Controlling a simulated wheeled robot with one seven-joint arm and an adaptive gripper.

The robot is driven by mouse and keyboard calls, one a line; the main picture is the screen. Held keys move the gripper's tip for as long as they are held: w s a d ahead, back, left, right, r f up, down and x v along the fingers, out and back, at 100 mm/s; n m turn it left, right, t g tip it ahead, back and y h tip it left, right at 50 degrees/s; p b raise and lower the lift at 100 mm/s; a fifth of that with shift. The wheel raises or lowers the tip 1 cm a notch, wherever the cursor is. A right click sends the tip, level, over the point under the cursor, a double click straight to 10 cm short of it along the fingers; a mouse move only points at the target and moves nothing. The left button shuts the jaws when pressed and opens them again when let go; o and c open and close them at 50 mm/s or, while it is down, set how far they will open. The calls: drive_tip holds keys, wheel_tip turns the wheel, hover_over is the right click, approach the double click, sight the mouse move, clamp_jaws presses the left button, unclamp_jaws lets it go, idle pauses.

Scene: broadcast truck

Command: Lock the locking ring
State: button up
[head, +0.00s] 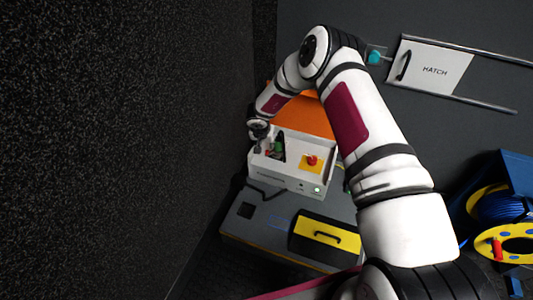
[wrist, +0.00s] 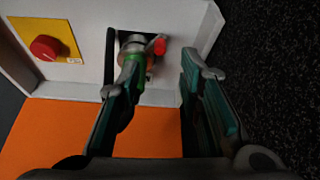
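A connector fitting (wrist: 131,43) on the white panel of the unit shows in the wrist view. It has a grey metal collar, a green band (wrist: 137,59) and a red tab (wrist: 158,46) on its right. I cannot tell for sure which part is the locking ring. My gripper (wrist: 160,70) is open, with nothing seen between its fingers. Its left finger overlaps the fitting in the picture and partly hides it; I cannot tell if they touch. The right finger stands apart, to the right. In the head view a green part (head: 278,147) shows beside my arm's end.
A red button (wrist: 45,48) on a yellow plate sits left of the fitting in the wrist view. The white unit (head: 290,180) has an orange top (head: 305,115). A yellow case lid (head: 325,232) lies in front. A dark wall (head: 130,130) is close on the left.

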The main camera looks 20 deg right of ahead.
sight(267, 151)
drive_tip(key=b+x, duration=0.2)
drive_tip(key=x, duration=0.5)
drive_tip(key=shift+c, duration=0.6)
clamp_jaws()
